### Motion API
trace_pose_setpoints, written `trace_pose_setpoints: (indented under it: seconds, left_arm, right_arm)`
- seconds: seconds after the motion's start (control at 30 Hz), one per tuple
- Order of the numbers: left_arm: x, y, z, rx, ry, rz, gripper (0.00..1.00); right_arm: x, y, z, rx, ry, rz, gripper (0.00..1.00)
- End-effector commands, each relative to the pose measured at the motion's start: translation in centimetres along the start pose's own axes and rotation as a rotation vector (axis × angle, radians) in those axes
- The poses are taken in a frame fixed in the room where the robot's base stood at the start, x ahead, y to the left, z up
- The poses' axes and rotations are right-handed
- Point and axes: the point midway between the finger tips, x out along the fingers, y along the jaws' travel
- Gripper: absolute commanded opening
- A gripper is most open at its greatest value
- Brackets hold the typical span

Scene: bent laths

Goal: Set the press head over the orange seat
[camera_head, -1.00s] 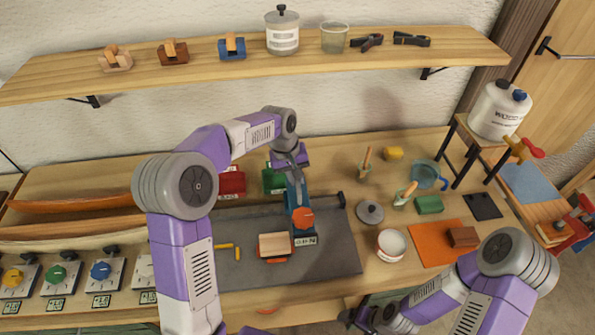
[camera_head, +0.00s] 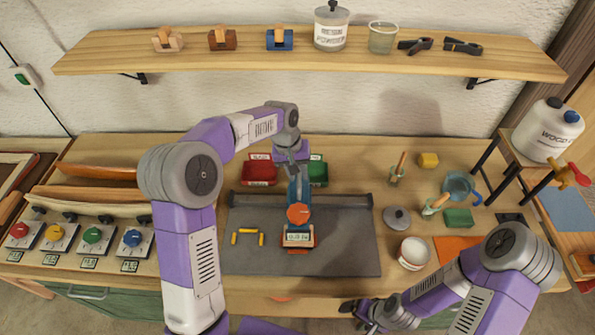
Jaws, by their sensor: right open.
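The press head (camera_head: 298,190) has a blue arm with a round orange knob and a small display at its front. It stands across the grey mat, in front of the dark rail. Its front lies over the orange seat (camera_head: 299,249); only the seat's edges show. From above I cannot tell how high the head is over it. My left gripper (camera_head: 294,166) is at the rear of the blue arm and appears shut on it, its fingertips partly hidden. My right gripper (camera_head: 360,311) is open and empty near the bench's front edge.
Yellow pegs (camera_head: 248,233) lie left of the seat. A red bin (camera_head: 260,172) and a green bin (camera_head: 318,173) stand behind the rail. A white tub (camera_head: 413,253) and grey lid (camera_head: 397,218) are to the right. The grey mat (camera_head: 345,245) is clear right of the press.

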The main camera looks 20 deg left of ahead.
Motion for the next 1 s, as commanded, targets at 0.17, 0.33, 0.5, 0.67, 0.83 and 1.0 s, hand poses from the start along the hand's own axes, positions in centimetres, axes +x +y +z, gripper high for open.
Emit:
trace_pose_setpoints:
  seconds: [0.17,0.33,0.5,0.67,0.83,1.0]
  left_arm:
    - [0.0,0.0,0.0,-0.001,0.000,0.000,0.40]
    - [-0.1,0.0,0.0,-0.001,0.001,0.000,0.40]
    - [-2.0,0.0,-0.1,-0.001,0.005,0.000,0.40]
    - [-4.8,0.1,-0.1,0.000,0.005,0.001,0.40]
    - [-6.9,0.0,-0.1,-0.001,0.002,0.000,0.40]
    - [-7.6,0.0,0.0,-0.001,0.000,0.000,0.40]
  right_arm:
    - [0.0,0.0,0.0,0.000,0.000,0.000,0.93]
    - [0.0,0.0,0.0,0.000,0.000,0.000,0.93]
    - [-0.2,-0.1,0.0,0.000,0.000,0.000,0.93]
    - [-0.4,-0.2,0.0,0.000,0.000,0.000,0.93]
    - [-0.7,-0.2,0.0,0.000,0.000,0.000,0.93]
    - [-0.7,-0.3,0.0,0.000,0.000,0.000,0.93]
